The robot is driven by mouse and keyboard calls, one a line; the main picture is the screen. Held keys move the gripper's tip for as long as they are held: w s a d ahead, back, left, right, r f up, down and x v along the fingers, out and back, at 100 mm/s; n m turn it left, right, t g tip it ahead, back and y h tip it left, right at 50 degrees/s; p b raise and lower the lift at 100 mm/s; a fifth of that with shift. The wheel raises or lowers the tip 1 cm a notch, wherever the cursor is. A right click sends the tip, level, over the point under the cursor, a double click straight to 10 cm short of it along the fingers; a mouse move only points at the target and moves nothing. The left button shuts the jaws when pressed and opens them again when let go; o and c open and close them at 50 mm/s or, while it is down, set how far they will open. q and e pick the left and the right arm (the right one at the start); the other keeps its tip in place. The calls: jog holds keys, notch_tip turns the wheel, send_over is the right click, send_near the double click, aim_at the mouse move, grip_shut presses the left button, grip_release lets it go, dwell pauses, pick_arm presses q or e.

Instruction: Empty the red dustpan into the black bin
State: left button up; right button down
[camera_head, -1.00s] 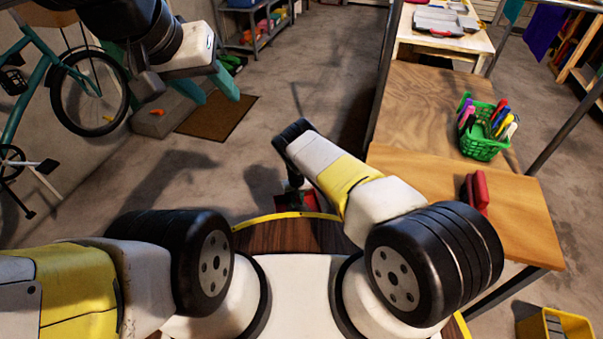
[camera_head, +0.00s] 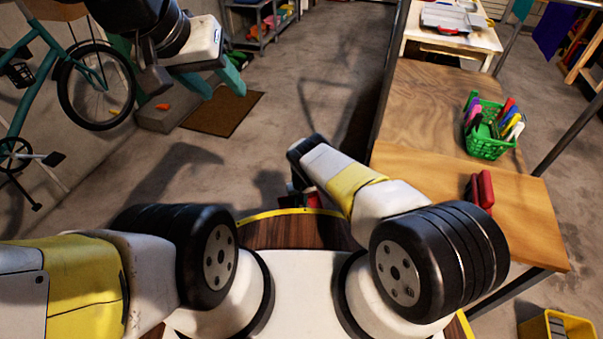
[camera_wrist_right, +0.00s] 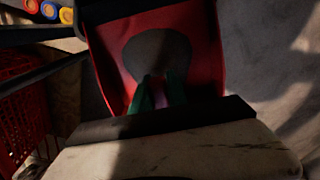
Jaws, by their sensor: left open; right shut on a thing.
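The red dustpan (camera_wrist_right: 205,45) fills the upper middle of the right wrist view, with a dark rounded patch on it that I cannot identify. A small red part of it (camera_head: 313,198) shows in the head view beside my right arm. My right gripper (camera_wrist_right: 158,90) has green fingers shut on the dustpan's handle, which is mostly hidden between them. In the head view this gripper is largely hidden behind the forearm. My left gripper (camera_head: 217,84) is open and empty, with teal fingers, at the upper left. I cannot make out the black bin in either view.
A wooden bench (camera_head: 440,110) with a green basket (camera_head: 488,148) and a red object (camera_head: 480,189) stands on the right. A bicycle (camera_head: 95,85) leans at the left near a brown mat (camera_head: 222,112). A red crate (camera_wrist_right: 20,115) is beside the dustpan. Middle floor is clear.

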jog(key=shift+f, duration=0.45)
jog(key=shift+d+r+t, duration=0.15)
jog(key=shift+r+t, duration=0.15)
jog(key=shift+s+r+t, duration=0.3)
jog(key=shift+s, duration=0.15)
jog(key=shift+s+d+r, duration=0.15)
jog(key=shift+s+r+t+y, duration=0.2)
jog(key=shift+r+t+y, duration=0.1)
jog(key=shift+t, duration=0.2)
jog(key=shift+s+d+r+t, duration=0.15)
jog(key=shift+s+r+t, duration=0.15)
jog(key=shift+s+t, duration=0.2)
jog(key=shift+s+d+r+t, duration=0.15)
jog(key=shift+s+r+t, duration=0.15)
jog(key=shift+s+t, duration=0.15)
jog(key=shift+s+d+r+t+y, duration=0.1)
jog(key=shift+s+r+t+y, duration=0.2)
jog(key=shift+s+r+t, duration=0.35)
jog(key=shift+s+d+r+t+y, duration=0.1)
jog(key=shift+s+r+t+y, duration=0.2)
jog(key=shift+s+t, duration=0.4)
jog(key=shift+w, duration=0.15)
